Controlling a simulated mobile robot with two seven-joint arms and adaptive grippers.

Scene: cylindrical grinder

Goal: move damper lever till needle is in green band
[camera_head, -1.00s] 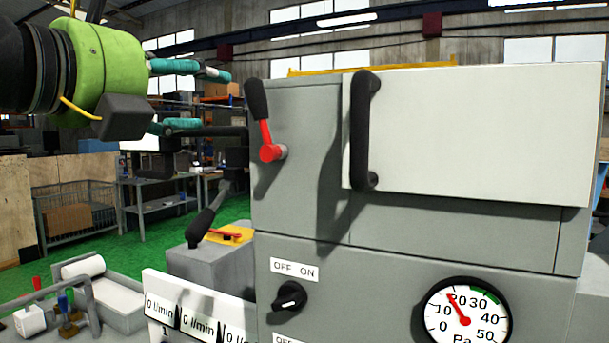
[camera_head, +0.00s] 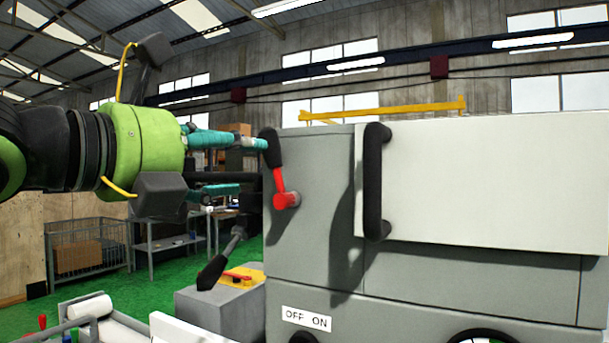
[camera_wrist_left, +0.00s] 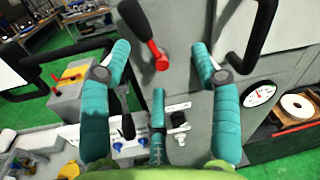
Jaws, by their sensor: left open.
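The damper lever has a red arm and black grip (camera_head: 271,148). It stands on the grey cabinet's front left, tilted with its top to the left. It also shows in the left wrist view (camera_wrist_left: 154,48). My left gripper (camera_head: 253,165) is open, its teal fingers pointing at the lever. In the wrist view the lever appears between the spread fingers (camera_wrist_left: 162,46); I cannot tell whether one touches it. The gauge (camera_head: 483,337) is mostly cut off in the head view. In the wrist view the gauge (camera_wrist_left: 258,95) is too small to read. My right gripper is not in view.
A black handle (camera_head: 373,182) stands out from the white panel (camera_head: 490,180), right of the lever. A second black-gripped lever (camera_head: 213,270) sits low by a yellow plate (camera_head: 243,277). A wire cage (camera_head: 88,250) and table stand behind on green floor.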

